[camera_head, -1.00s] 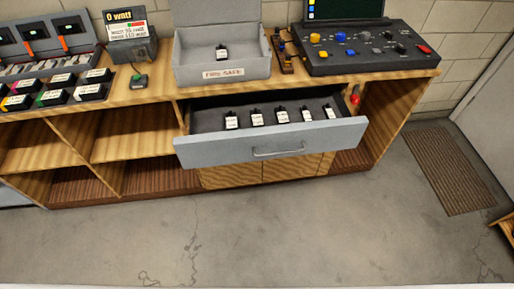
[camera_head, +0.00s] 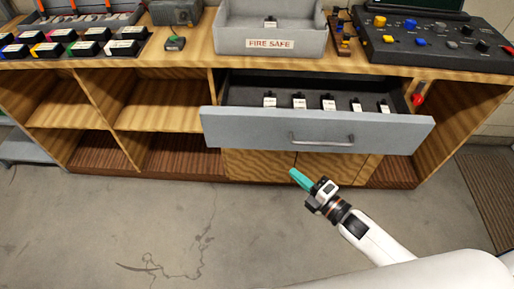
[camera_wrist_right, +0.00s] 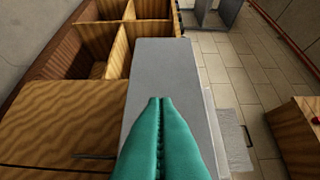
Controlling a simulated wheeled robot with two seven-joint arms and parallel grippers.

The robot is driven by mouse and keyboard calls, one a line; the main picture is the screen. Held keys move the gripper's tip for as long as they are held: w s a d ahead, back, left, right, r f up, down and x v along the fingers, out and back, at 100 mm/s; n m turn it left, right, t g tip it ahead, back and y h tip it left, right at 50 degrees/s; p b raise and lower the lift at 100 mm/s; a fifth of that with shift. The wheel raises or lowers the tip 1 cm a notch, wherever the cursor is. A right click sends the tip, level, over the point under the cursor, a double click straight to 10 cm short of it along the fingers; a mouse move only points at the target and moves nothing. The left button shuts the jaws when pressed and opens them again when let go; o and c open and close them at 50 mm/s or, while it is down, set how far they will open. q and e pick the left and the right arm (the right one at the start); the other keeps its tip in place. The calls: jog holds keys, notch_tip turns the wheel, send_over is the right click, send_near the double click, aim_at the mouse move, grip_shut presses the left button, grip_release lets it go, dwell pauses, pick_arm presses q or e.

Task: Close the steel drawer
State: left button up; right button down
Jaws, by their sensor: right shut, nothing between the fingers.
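The steel drawer (camera_head: 265,133) in the wooden bench stands pulled open, its grey front well out from the cabinet. A bar handle (camera_head: 321,141) is on its front. Several small dark items with white labels lie inside. My right gripper (camera_head: 294,173) has teal fingers and is shut and empty. In the head view it shows below the drawer front and handle, with no visible contact. In the right wrist view the shut fingers (camera_wrist_right: 160,135) point toward a grey panel (camera_wrist_right: 165,75), which appears to be the drawer. My left gripper is not in view.
An open fire safe (camera_head: 270,40) stands on the bench above the drawer. A control panel (camera_head: 430,40) is at its right, and coloured cartridges (camera_head: 70,42) are at its left. Open shelves (camera_head: 165,115) lie left of the drawer. The concrete floor (camera_head: 110,225) in front is clear.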

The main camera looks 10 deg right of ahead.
send_near(265, 136)
jog(key=x, duration=0.2)
jog(key=p+x, duration=0.1)
jog(key=x, duration=0.2)
jog(key=shift+s+a, duration=0.1)
jog(key=shift+a, duration=0.4)
jog(key=shift+w+d, duration=0.15)
jog(key=shift+w, duration=0.35)
jog(key=shift+w, duration=0.15)
